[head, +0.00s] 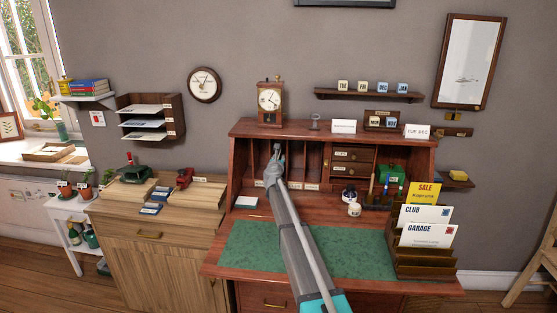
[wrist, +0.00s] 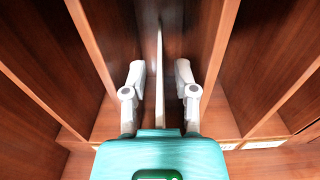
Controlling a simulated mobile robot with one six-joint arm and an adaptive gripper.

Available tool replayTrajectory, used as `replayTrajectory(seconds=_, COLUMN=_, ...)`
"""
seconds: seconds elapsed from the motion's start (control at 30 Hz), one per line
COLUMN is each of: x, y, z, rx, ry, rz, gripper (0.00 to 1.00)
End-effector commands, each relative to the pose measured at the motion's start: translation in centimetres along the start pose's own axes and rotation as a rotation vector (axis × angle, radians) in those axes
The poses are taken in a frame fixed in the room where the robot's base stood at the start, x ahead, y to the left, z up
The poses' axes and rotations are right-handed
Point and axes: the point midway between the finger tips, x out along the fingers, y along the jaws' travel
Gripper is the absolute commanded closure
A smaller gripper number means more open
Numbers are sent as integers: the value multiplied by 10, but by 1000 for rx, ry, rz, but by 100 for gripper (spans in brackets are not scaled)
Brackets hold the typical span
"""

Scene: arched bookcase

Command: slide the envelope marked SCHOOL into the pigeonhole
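In the wrist view a thin white envelope (wrist: 160,80) stands upright, edge-on, inside a narrow wooden pigeonhole (wrist: 205,45). Its face is turned away, so I cannot read SCHOOL on it. My gripper (wrist: 160,72) is at the pigeonhole's mouth, with one finger on each side of the envelope. Both fingers are spread, with a visible gap between each and the envelope. In the head view my gripper (head: 277,150) reaches into the row of pigeonholes of the desk (head: 330,131), and my arm hides the envelope.
Wooden dividers stand close on both sides of my fingers. A stepped rack (head: 425,270) at the desk's right holds SALE, CLUB and GARAGE envelopes. An ink bottle (head: 354,209) and a green box (head: 391,174) stand right of my arm. The green mat (head: 255,250) is clear.

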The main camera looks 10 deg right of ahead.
Motion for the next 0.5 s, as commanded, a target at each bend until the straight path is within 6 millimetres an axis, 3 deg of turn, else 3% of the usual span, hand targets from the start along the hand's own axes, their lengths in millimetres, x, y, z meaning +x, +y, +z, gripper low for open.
replayTrajectory(seconds=0.5, x=-5, y=0, z=0, rx=0, ry=0, rz=0, gripper=51)
